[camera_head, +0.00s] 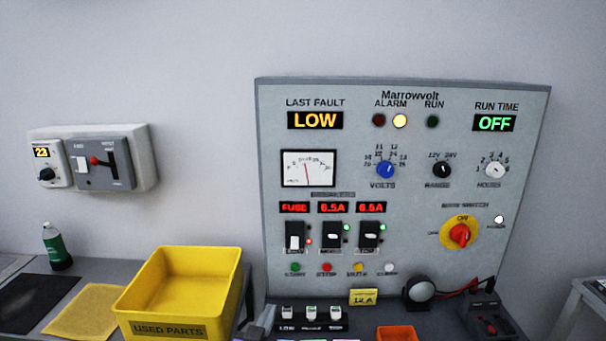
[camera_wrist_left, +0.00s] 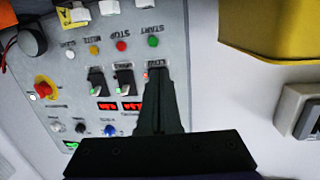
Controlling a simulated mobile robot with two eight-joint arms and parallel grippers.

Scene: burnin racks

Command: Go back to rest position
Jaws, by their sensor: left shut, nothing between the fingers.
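My left gripper (camera_head: 260,323) shows only as a grey tip at the bottom edge of the head view, left of the small fuse row and beside the yellow bin. In the left wrist view its dark fingers (camera_wrist_left: 160,78) are closed together with nothing between them. They overlap the lower left part of the control panel (camera_wrist_left: 195,15), which appears upside down there. In the head view the whole panel (camera_head: 400,133) stands clear of the gripper. Whether the fingers touch anything cannot be told. My right gripper is not in view.
A yellow used parts bin (camera_head: 180,328) stands left of the gripper, with a yellow mat (camera_head: 85,312) and green bottle (camera_head: 55,246) beyond. A fuse row (camera_head: 310,326), orange bin (camera_head: 396,333) and dark tester (camera_head: 488,314) line the bench. A switch box (camera_head: 146,160) hangs on the wall.

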